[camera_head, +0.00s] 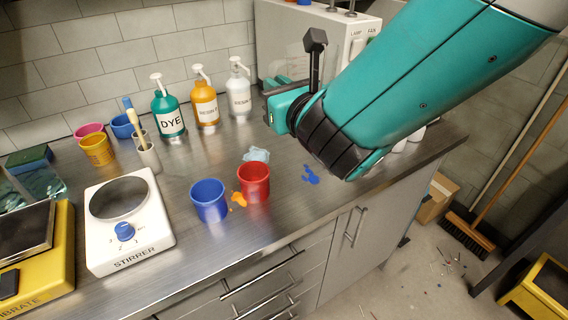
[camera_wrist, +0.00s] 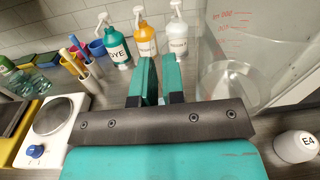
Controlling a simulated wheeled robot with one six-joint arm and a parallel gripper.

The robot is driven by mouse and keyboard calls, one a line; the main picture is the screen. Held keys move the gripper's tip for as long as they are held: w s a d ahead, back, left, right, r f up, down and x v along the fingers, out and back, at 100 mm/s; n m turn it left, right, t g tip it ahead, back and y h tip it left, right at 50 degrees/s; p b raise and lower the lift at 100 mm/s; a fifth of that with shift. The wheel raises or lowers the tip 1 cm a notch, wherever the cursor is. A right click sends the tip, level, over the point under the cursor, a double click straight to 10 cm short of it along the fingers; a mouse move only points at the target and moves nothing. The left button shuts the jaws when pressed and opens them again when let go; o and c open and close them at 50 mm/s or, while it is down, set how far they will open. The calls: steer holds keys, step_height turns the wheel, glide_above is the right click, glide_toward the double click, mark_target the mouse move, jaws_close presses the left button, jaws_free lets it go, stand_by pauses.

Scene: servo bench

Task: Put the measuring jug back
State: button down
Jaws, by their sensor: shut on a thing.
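The measuring jug (camera_wrist: 232,65) is clear, with red volume marks, and stands large at the right of the wrist view, just right of my fingers. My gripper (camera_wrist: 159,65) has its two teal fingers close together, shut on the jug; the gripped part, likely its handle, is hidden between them. In the head view my arm reaches in from the upper right, and my gripper (camera_head: 275,97) is over the back of the bench, before the white machine.
Pump bottles, including the dye bottle (camera_head: 167,110), stand along the wall. A blue cup (camera_head: 209,202) and a red cup (camera_head: 254,184) stand near the front edge, left of paint splashes (camera_head: 310,175). The stirrer (camera_head: 128,225) is at left. A white cup marked E4 (camera_wrist: 295,147) is at right.

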step_height(320, 180, down, 15)
steer(key=b, duration=0.9)
steer(key=c, duration=1.5)
jaws_free()
